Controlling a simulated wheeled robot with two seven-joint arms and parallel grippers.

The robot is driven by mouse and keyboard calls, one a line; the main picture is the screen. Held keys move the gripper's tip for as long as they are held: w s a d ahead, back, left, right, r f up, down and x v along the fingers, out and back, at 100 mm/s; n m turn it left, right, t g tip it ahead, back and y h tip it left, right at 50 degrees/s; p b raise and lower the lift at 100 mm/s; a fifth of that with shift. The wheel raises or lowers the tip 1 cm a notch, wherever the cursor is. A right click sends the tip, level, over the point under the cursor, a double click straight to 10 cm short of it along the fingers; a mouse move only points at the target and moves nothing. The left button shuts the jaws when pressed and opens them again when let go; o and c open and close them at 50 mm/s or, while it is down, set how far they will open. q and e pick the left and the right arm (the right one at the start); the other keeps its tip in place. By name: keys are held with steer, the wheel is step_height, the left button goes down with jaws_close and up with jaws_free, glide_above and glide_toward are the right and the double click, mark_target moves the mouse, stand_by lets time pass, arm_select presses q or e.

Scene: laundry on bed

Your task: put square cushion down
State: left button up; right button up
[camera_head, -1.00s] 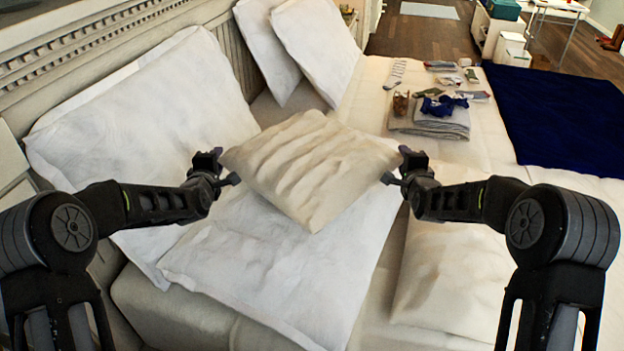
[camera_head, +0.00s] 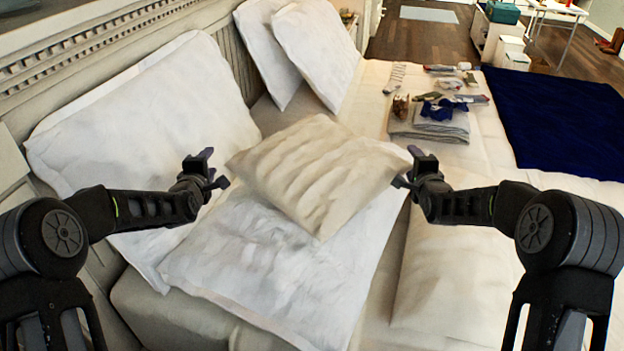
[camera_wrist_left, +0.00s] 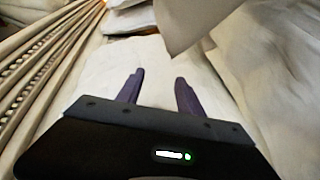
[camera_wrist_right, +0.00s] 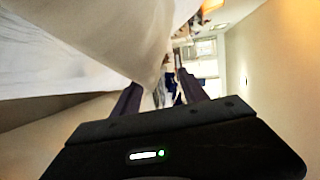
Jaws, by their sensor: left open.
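The beige square cushion (camera_head: 318,175) is over the white pillow (camera_head: 285,265) in the middle of the bed; I cannot tell whether it rests on it. My left gripper (camera_head: 218,178) is open and empty, a small gap left of the cushion's left corner. In the left wrist view the open fingers (camera_wrist_left: 160,90) have only white bedding beyond them, with a pale cloth edge above. My right gripper (camera_head: 400,176) is at the cushion's right corner. In the right wrist view the cushion's corner (camera_wrist_right: 140,65) hangs at its spread fingers (camera_wrist_right: 158,88); its grip on it is unclear.
A large white pillow (camera_head: 140,130) leans on the headboard, with two more (camera_head: 315,50) at the far end. A beige cushion (camera_head: 450,275) lies at the right. Folded grey cloths (camera_head: 440,130) with small items and a dark blue blanket (camera_head: 560,120) lie farther back.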

arm_select(q)
steer(key=shift+o, duration=0.3)
steer(key=o, duration=0.7)
steer(key=shift+o, duration=0.2)
steer(key=shift+s, duration=0.1)
steer(key=v, duration=1.1)
steer(key=shift+s+r, duration=0.15)
steer(key=shift+s, duration=0.2)
arm_select(e)
steer(key=o, duration=0.8)
steer(key=shift+s, duration=0.1)
